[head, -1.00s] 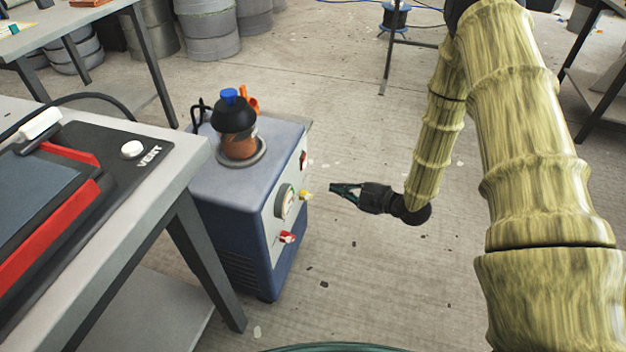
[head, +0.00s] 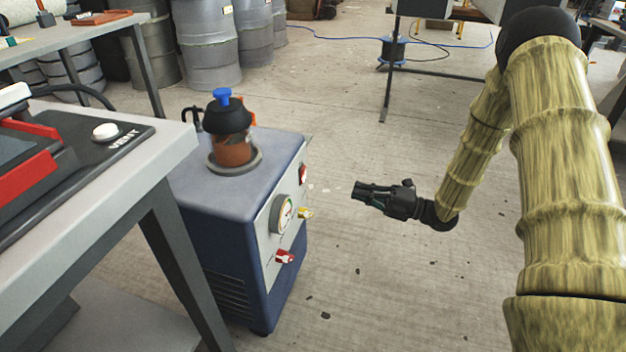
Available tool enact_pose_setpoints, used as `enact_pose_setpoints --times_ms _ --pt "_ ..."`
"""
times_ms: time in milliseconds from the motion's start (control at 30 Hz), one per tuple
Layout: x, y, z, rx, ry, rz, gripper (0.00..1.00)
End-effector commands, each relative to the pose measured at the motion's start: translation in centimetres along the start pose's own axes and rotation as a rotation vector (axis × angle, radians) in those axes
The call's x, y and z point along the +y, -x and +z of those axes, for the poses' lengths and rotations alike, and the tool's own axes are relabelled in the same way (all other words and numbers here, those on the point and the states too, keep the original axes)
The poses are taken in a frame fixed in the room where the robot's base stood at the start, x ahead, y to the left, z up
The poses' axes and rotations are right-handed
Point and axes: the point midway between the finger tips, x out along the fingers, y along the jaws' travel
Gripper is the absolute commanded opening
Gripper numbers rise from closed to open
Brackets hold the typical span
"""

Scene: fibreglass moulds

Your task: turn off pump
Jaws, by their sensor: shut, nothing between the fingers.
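The pump (head: 240,210) is a blue-grey box standing on the floor beside the table. A jar (head: 231,135) with a black lid and blue cap sits on top. The switch's position is too small to tell. My gripper (head: 358,190) is shut and empty, in the air to the right of the panel, apart from it and pointing left towards it.
A table (head: 165,150) with a red-framed device and a white VENT button (head: 105,131) stands at the left, close to the pump. Grey drums (head: 207,45) and a blue cable reel (head: 392,50) are behind.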

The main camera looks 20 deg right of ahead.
Motion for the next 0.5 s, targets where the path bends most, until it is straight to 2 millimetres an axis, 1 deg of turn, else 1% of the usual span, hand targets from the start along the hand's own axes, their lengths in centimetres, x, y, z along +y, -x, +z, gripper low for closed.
enact_pose_setpoints --times_ms 167,267,367,500 --pt "-0.1 -0.4 0.0 0.000 -0.001 -0.001 0.00" --pt "-0.2 -1.2 0.0 0.000 -0.001 -0.001 0.00" --pt "-0.3 -2.6 -0.1 0.001 -0.001 0.000 0.00" --pt "-0.3 -4.9 0.0 0.001 -0.001 0.000 0.00"
